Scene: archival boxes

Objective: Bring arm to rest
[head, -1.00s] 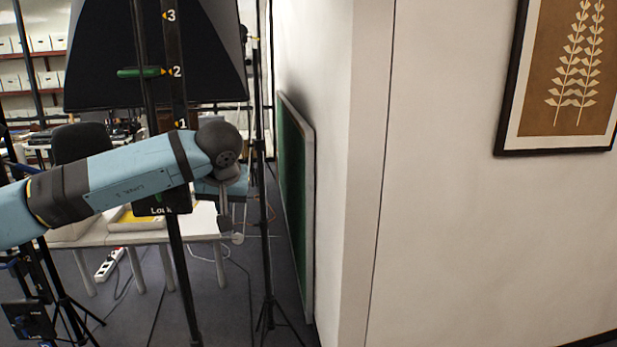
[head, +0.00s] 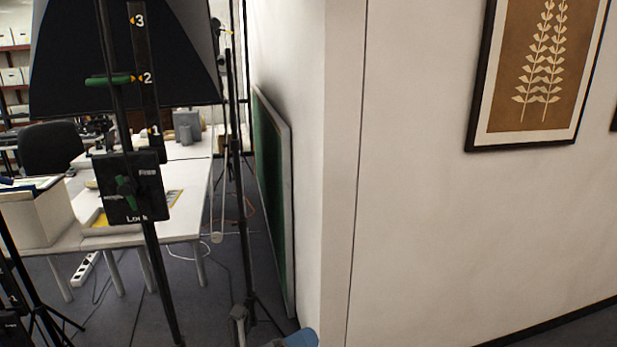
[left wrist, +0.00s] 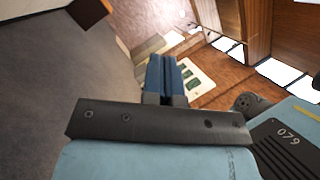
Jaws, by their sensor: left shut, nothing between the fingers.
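Most of the arm is out of frame below. In the left wrist view the blue fingers of my left gripper (left wrist: 161,62) are together, with nothing between them. They point out over carpet and a brown surface. My right gripper is in neither view.
A white table (head: 190,226) with a white box (head: 38,215) stands at left. A black stand (head: 125,190) rises before it. A green board (head: 272,190) leans on the white wall (head: 420,220), which fills the right. A framed plant picture (head: 478,140) hangs there.

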